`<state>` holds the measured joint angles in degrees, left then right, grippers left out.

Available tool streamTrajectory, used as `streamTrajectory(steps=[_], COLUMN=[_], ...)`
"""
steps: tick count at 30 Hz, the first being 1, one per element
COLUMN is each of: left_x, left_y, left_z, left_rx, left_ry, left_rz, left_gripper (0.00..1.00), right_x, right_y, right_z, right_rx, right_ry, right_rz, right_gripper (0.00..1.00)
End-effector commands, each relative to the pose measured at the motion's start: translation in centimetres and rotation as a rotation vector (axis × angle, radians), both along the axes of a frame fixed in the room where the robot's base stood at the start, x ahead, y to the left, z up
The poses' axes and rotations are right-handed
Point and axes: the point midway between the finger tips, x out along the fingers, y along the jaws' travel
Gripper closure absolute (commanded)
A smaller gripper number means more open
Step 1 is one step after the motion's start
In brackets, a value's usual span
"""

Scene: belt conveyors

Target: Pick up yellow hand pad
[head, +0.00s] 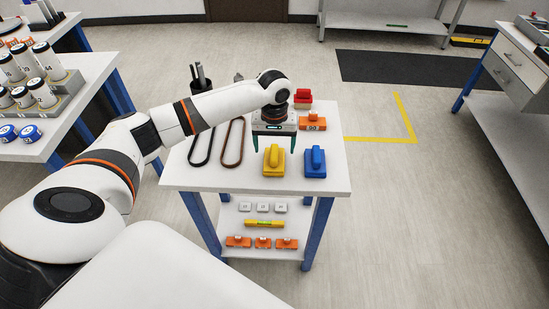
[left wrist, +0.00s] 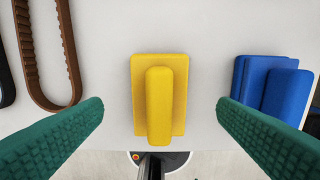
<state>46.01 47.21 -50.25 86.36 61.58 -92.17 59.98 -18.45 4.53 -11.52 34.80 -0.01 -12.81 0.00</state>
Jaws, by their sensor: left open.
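The yellow hand pad (head: 274,161) lies on the white top of the small table, near its front edge. It has a flat base with a raised handle. In the left wrist view the yellow hand pad (left wrist: 160,95) is centred between the two green fingers. My left gripper (head: 274,147) is open and empty, above the table just behind the pad in the head view. Its fingers (left wrist: 160,112) stand wide apart on either side of the pad without touching it. My right gripper is not in view.
A blue hand pad (head: 315,162) lies just right of the yellow one. Brown and black belts (head: 232,142) lie to the left. Orange (head: 313,121) and red (head: 302,98) items stand at the back. A lower shelf (head: 262,252) holds several small parts.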

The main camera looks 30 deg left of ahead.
Motion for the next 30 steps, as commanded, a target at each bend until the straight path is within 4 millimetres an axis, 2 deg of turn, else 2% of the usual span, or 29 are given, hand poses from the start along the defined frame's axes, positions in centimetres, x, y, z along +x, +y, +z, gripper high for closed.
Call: streamTrajectory(steps=[3, 7, 12, 19, 27, 30], left_x=[-0.2, -0.3, -0.3, -0.3, -0.3, -0.3], left_y=[0.0, -0.1, -0.1, -0.1, -0.1, -0.1], left_z=[-1.3, -3.4, -4.9, -5.1, -5.0, -5.0], left_rx=[0.002, 0.000, 0.001, 0.000, 0.001, 0.000], left_ry=[0.005, 0.004, 0.001, 0.000, 0.001, 0.000], left_rz=[-0.001, -0.001, -0.002, -0.003, -0.003, -0.002], left_gripper=[0.18, 0.18, 0.18, 0.20, 0.64, 0.67], right_x=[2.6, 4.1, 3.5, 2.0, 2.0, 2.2], right_y=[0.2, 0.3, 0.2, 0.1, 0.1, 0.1], right_z=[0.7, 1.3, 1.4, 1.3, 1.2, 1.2], right_rx=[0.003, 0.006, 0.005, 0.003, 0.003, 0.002], right_ry=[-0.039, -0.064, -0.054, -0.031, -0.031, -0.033], right_rz=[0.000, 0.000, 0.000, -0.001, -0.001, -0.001], right_gripper=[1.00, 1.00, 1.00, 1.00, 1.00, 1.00])
